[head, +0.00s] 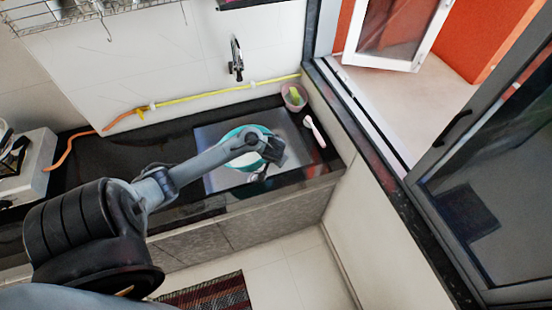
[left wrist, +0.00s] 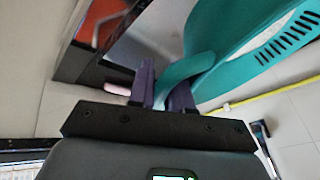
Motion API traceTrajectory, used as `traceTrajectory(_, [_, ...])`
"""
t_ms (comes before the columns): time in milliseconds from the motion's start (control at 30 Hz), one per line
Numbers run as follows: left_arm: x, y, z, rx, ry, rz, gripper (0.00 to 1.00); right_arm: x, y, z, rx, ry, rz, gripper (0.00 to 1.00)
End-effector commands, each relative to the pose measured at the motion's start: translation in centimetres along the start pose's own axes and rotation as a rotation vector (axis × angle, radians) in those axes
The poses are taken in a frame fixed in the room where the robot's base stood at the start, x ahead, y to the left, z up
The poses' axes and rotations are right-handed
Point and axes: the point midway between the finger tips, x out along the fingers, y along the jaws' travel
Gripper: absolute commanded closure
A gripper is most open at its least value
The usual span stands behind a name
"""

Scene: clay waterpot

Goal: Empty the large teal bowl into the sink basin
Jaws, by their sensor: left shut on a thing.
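The large teal bowl (head: 243,131) is over or in the grey sink basin (head: 206,137) in the head view, partly hidden by my left arm. Its height above the basin floor is unclear. My left gripper (head: 272,152) is at the bowl's right side. In the left wrist view, its two dark fingers (left wrist: 163,90) are shut on a teal strip at the bowl's edge. The teal bowl (left wrist: 225,55) fills the upper right there and looks tilted, with a row of dark slots. Its contents cannot be made out. My right gripper is not in view.
A small pinkish cup with a green item (head: 294,96) stands at the counter's back right corner. A pale pink long-handled item (head: 314,131) lies right of the basin. A wall tap (head: 236,60) and yellow hose (head: 210,94) are behind. The dark counter (head: 105,150) is clear left of the basin.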

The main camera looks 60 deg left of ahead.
Motion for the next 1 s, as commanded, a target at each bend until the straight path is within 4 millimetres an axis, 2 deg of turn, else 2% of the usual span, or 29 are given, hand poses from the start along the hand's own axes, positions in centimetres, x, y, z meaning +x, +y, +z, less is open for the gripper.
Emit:
traceTrajectory(33, [0.7,0.3,0.2,0.008,0.003,-0.016,1.0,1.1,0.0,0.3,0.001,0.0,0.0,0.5])
traceTrajectory(100, [1.0,0.4,0.3,0.02,0.005,-0.043,1.0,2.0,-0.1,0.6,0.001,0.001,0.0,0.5])
traceTrajectory(433, [2.3,1.0,0.8,0.067,0.004,-0.163,1.0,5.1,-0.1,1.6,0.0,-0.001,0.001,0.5])
traceTrajectory(633, [2.5,1.1,0.9,0.084,0.004,-0.202,1.0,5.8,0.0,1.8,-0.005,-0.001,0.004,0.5])
traceTrajectory(1000, [2.4,1.1,0.9,0.087,0.004,-0.213,1.0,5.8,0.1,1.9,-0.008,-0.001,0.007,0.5])
